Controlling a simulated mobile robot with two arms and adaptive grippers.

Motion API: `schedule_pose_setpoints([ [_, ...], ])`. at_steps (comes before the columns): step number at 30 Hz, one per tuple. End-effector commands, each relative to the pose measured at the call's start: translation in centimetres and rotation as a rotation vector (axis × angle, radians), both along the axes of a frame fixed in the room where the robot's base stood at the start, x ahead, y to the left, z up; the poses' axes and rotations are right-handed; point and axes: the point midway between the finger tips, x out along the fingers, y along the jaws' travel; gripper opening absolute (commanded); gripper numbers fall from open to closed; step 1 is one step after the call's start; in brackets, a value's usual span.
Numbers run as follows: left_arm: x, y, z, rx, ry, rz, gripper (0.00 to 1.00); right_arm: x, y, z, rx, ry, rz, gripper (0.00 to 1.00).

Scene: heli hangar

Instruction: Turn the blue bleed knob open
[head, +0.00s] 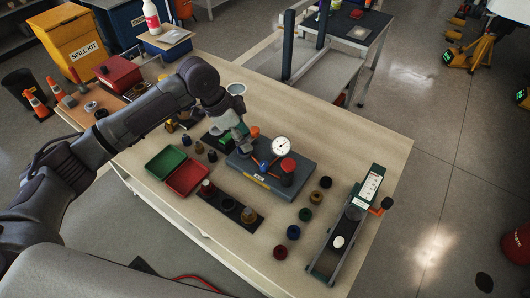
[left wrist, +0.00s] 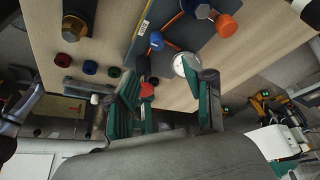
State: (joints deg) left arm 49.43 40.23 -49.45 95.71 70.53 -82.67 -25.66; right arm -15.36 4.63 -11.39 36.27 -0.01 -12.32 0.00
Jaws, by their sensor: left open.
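The grey-blue bleed panel (head: 300,180) lies on the bench. A small blue knob (head: 264,167) is on its near side, with orange lines running to it; it also shows in the left wrist view (left wrist: 156,40). A white dial gauge (head: 281,146), a red-topped knob (head: 289,163) and an orange knob (head: 254,131) are on the same panel. My left gripper (head: 240,133) is at the panel's far left corner, near the orange knob and apart from the blue one. In the left wrist view its green-sided fingers (left wrist: 168,88) are spread, with nothing held.
Green (head: 165,163) and red (head: 187,177) trays stand left of the panel. Loose caps line the right side of it, near a long grey device (head: 340,235). A dark strip with small pieces (head: 230,207) lies in front. Bare bench (head: 370,140) shows behind right.

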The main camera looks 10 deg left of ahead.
Motion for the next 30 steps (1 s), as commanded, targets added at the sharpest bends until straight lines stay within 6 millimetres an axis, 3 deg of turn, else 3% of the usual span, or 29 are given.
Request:
schedule_pose_setpoints([
  [3,0.1,-0.8,-1.8,-0.001,0.005,-0.001,0.53,-3.5,-0.2,0.0,-0.004,0.053,0.000,0.00],
  [8,0.6,-2.0,-4.9,-0.001,0.004,-0.001,0.53,-6.3,-0.3,0.1,-0.007,0.094,0.000,0.00],
  [11,0.9,-2.8,-7.0,-0.002,0.004,0.000,0.53,-5.9,-0.3,0.3,-0.007,0.089,0.001,0.00],
  [19,1.6,-4.3,-10.9,-0.001,0.001,0.001,0.53,-1.7,0.0,0.7,0.000,0.024,0.001,0.00],
  [30,1.8,-4.7,-12.0,0.000,-0.002,-0.001,0.53,-3.7,-0.1,0.6,-0.003,0.054,0.001,0.00],
])
